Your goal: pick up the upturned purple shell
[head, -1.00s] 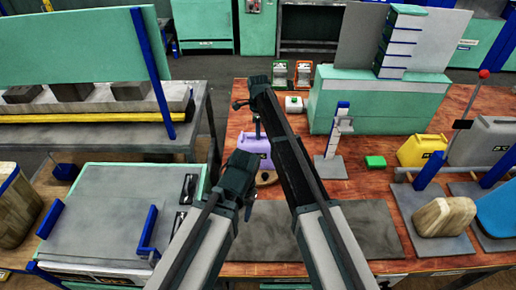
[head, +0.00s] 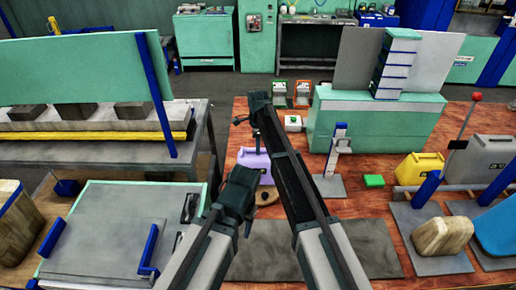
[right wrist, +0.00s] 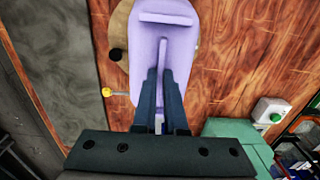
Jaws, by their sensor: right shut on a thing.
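The purple shell (head: 256,163) is on the brown worktop (head: 355,212) in the head view, partly behind my arms. In the right wrist view the shell (right wrist: 178,50) is long and pale purple, with a raised rib along its middle. My right gripper (right wrist: 160,72) is shut on that rib, one finger on each side. In the head view the right gripper (head: 258,143) points down at the shell from above. Whether the shell touches what is under it is hidden. My left gripper (head: 247,222) is nearer the front, apart from the shell; its fingers are too unclear to read.
A white box with a green button (head: 293,122) and a large green block (head: 375,122) stand behind and right. A grey mat (head: 320,250) lies in front. A small green block (head: 373,181) is at right.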

